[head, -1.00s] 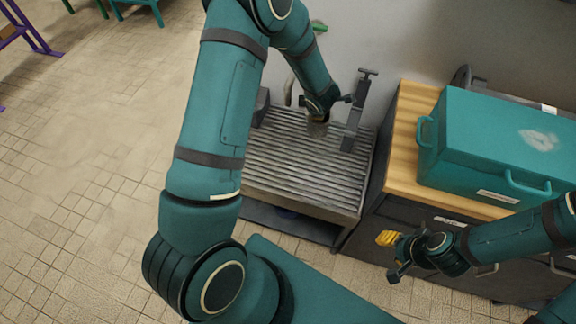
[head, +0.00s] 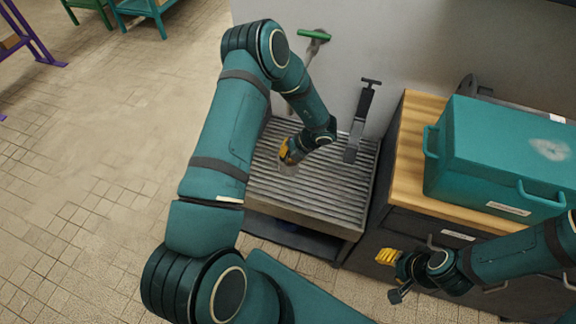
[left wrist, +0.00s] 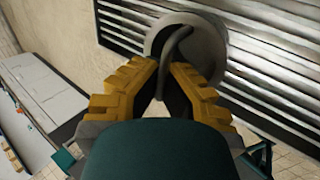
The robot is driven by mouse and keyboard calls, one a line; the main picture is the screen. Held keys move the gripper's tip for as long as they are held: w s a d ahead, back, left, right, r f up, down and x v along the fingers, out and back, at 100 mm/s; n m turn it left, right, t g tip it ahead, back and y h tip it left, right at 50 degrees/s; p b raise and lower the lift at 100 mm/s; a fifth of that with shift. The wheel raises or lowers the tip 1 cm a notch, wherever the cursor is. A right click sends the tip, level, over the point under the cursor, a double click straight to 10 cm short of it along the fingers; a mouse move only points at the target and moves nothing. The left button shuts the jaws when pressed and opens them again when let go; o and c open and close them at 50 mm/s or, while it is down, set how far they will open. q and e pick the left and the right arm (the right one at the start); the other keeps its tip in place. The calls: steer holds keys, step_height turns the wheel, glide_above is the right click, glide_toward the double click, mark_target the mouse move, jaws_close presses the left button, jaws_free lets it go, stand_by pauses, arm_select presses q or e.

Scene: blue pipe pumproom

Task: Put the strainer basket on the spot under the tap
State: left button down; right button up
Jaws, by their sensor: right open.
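The strainer basket (left wrist: 212,38) is a grey round cup with a thin looped handle. In the left wrist view the yellow fingers of my left gripper (left wrist: 165,66) are closed around the handle. In the head view my left gripper (head: 287,152) is over the ribbed grey drain table, with the small grey basket (head: 288,169) just below it. I cannot tell whether the basket touches the slats. The tap (head: 314,36) has a green handle on the wall; my left arm hides part of its pipe. The spot under it is not clearly seen. My right gripper (head: 392,272) is open and empty.
The ribbed drain table (head: 325,205) has bare slats at its front and right. A dark upright lever-like post (head: 360,125) stands at its back right. A teal box (head: 500,150) sits on a wooden-topped cabinet (head: 408,160) to the right. Open tiled floor lies left.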

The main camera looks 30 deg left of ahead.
mark_target(288, 163)
arm_select(q)
steer(key=shift+f+b, duration=0.45)
steer(key=shift+f, duration=1.95)
steer(key=shift+f, duration=0.15)
steer(key=c, duration=1.1)
jaws_free()
steer(key=shift+c, duration=0.2)
